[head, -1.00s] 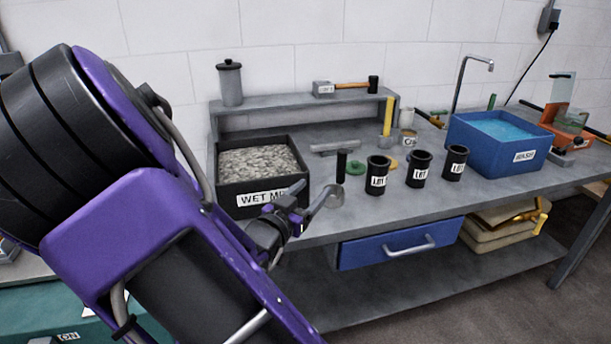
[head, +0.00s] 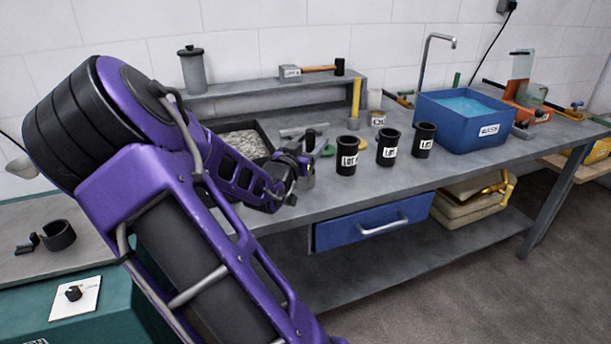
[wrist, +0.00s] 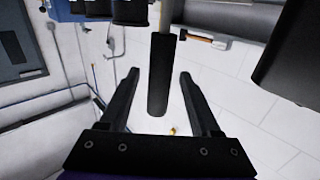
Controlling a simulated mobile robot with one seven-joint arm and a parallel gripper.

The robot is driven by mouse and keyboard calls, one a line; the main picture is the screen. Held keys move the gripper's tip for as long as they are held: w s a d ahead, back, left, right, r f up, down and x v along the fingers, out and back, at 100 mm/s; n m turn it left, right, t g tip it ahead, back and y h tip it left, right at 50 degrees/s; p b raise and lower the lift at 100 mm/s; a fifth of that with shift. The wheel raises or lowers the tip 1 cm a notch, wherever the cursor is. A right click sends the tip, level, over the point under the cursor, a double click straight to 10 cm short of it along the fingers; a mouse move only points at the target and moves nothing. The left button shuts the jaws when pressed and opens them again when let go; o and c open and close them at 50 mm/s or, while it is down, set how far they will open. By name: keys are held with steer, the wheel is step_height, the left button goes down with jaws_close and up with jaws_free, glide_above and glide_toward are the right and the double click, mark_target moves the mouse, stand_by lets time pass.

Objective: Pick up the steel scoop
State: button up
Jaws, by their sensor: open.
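The steel scoop (head: 307,181) is near the bench's front edge in the head view, its black handle (head: 310,139) standing up. My gripper (head: 300,165) is right beside it and partly covers it. In the wrist view the scoop's black handle (wrist: 158,92) lies between the two spread fingers of my gripper (wrist: 158,76), with a visible gap on each side. The jaws are open and hold nothing. The scoop's steel part shows only in part at the top of the wrist view.
Three labelled black cups (head: 387,147) stand right of the scoop. A tray of grey aggregate (head: 265,135) is behind my arm. A blue wash basin (head: 425,118) sits farther right. A raised shelf (head: 225,88) holds a canister (head: 193,70) and a hammer (head: 318,69).

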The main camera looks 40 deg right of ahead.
steer(key=shift+x, duration=1.35)
jaws_close()
